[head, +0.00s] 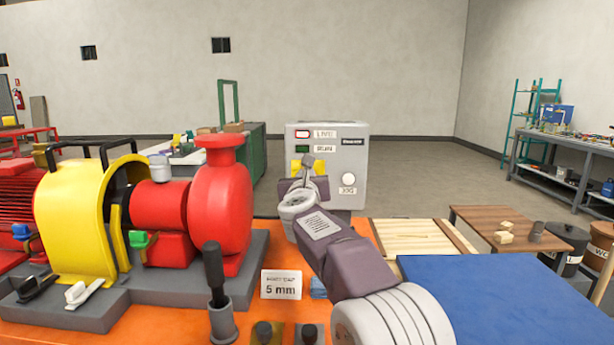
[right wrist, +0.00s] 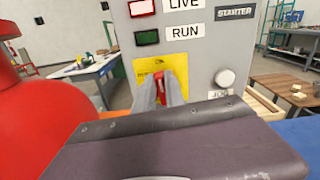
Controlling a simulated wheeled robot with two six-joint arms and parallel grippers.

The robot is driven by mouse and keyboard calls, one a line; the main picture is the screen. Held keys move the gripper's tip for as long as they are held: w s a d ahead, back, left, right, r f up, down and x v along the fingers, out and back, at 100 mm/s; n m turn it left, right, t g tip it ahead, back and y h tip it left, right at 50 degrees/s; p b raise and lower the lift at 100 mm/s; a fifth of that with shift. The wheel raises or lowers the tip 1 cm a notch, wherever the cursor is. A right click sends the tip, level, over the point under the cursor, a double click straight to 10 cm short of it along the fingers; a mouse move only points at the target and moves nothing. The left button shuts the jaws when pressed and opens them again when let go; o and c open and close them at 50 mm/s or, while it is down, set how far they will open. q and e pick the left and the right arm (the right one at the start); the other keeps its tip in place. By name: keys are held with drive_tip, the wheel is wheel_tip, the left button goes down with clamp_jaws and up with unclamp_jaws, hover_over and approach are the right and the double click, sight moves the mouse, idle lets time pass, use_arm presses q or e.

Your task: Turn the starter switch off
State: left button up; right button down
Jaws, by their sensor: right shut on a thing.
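The grey starter box (head: 354,185) stands at the back of the orange bench. Its red LIVE lamp (right wrist: 142,7) looks lit, and its green RUN lamp (right wrist: 147,37) looks dark. A yellow switch plate (right wrist: 147,70) is on its front, with the red switch handle (right wrist: 161,82) on it. My right gripper (head: 307,162) is in front of the plate. In the right wrist view its fingers (right wrist: 163,88) are shut on the handle, one on each side. The handle's angle is hard to tell because the fingers cover much of it. My left gripper is not in view.
A white JOG button (head: 348,179) is right of the switch. The red pump (head: 220,205) and yellow guard (head: 70,215) stand left. A dark upright handle (head: 214,275) in a grey holder and a 5 mm card (head: 281,285) are in front. A blue mat (head: 500,300) lies right.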

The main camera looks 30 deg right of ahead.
drive_tip(key=shift+w+a+f+n+p, duration=0.25)
drive_tip(key=shift+n+p, duration=0.65)
drive_tip(key=shift+n, duration=1.9)
drive_tip(key=shift+w+a+f+n+p, duration=0.1)
drive_tip(key=shift+a+f+n+p, duration=0.5)
drive_tip(key=shift+n, duration=2.2)
drive_tip(key=shift+w+d+f+n+p, duration=0.1)
drive_tip(key=shift+n+p, duration=1.05)
drive_tip(key=shift+n, duration=1.65)
drive_tip(key=shift+f, duration=0.1)
drive_tip(key=c, duration=1.4)
unclamp_jaws()
